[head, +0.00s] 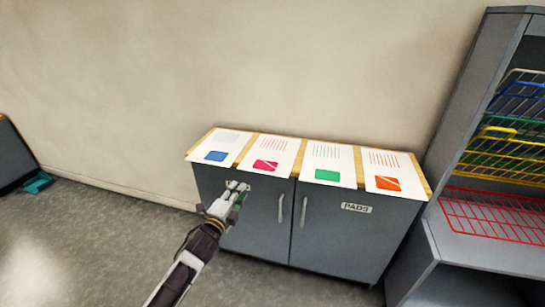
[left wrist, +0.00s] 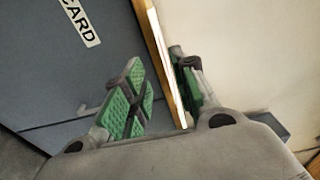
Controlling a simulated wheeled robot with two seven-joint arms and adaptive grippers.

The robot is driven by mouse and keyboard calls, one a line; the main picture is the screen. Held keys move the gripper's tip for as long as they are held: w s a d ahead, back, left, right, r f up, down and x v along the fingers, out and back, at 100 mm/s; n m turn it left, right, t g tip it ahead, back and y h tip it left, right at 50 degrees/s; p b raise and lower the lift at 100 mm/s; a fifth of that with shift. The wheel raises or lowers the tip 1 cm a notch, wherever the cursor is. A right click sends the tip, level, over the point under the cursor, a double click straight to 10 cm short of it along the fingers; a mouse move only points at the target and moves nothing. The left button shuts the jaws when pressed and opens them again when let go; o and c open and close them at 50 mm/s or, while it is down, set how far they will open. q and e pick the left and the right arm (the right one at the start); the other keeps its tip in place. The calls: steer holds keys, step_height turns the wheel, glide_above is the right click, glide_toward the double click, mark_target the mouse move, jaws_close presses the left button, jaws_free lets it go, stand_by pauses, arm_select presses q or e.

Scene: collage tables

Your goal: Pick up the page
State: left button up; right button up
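Several white pages lie in a row on the wooden cabinet top (head: 249,147). In the head view one has a blue patch (head: 215,156), one a pink patch (head: 266,166), one a green patch (head: 327,175) and one an orange patch (head: 388,184). My left gripper (head: 238,186) is in front of the cabinet, below the front edge near the blue and pink pages. In the left wrist view its green-padded fingers (left wrist: 160,88) are apart, with the wooden top's edge and a thin white strip showing between them. Contact cannot be told. My right gripper is out of view.
The left wrist view shows a CARD label (left wrist: 81,22). A tall shelf unit (head: 470,85) with coloured wire racks stands at the right. The floor (head: 90,235) at the left is mostly clear.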

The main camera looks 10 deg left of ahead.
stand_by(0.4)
arm_select(q)
steer(key=w+b, duration=0.1)
steer(key=w, duration=0.7)
steer(key=shift+w+d, duration=0.3)
steer(key=shift+d, duration=0.1)
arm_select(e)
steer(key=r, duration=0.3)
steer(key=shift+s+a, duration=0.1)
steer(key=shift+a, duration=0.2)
arm_select(q)
steer(key=shift+w, duration=0.1)
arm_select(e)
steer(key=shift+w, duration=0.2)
